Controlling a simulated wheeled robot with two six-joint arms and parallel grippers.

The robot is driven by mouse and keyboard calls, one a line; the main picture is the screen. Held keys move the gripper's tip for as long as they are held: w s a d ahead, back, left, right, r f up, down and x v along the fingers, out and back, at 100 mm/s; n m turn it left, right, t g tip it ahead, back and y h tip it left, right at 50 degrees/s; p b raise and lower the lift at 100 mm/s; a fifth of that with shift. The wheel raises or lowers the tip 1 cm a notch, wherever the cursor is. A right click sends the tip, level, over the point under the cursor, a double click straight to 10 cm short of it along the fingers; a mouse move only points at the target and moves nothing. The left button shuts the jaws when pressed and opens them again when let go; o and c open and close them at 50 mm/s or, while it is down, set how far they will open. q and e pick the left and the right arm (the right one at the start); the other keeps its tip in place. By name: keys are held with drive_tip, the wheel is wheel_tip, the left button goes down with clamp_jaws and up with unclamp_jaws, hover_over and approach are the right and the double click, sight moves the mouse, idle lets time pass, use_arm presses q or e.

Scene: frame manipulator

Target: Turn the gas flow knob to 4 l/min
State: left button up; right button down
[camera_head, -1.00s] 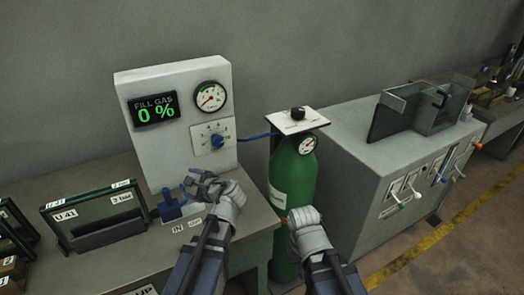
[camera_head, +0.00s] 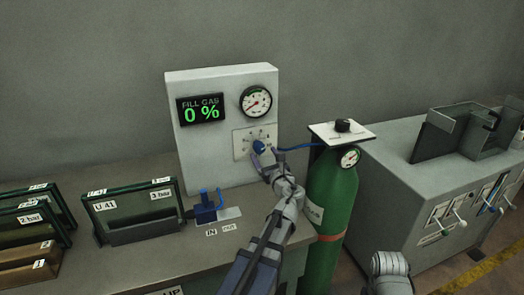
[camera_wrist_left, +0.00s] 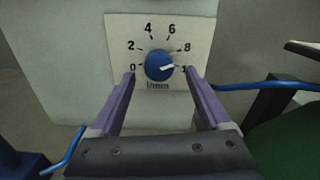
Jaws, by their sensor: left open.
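The blue gas flow knob (camera_wrist_left: 158,60) sits on a white dial plate (camera_wrist_left: 201,36) marked 0, 2, 4, 6, 8 and a partly hidden 10. Its white pointer is turned to the right, near the 10. In the head view the knob (camera_head: 259,146) is below the round gauge on the white panel. My left gripper (camera_wrist_left: 160,76) is open, with one finger on each side of the knob's lower part; contact cannot be told. In the head view my left gripper (camera_head: 264,158) partly covers the dial. My right gripper (camera_head: 388,265) is low at the right, jaws unclear.
The round gauge (camera_head: 256,102) is above the dial. A blue hose (camera_head: 300,147) runs to the green gas cylinder (camera_head: 331,200), right of my left arm. A blue valve (camera_head: 206,207) and a framed glass unit (camera_head: 132,213) stand on the bench.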

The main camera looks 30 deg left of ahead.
sight(261, 150)
use_arm(q)
drive_tip(key=shift+x, duration=2.15)
clamp_jaws()
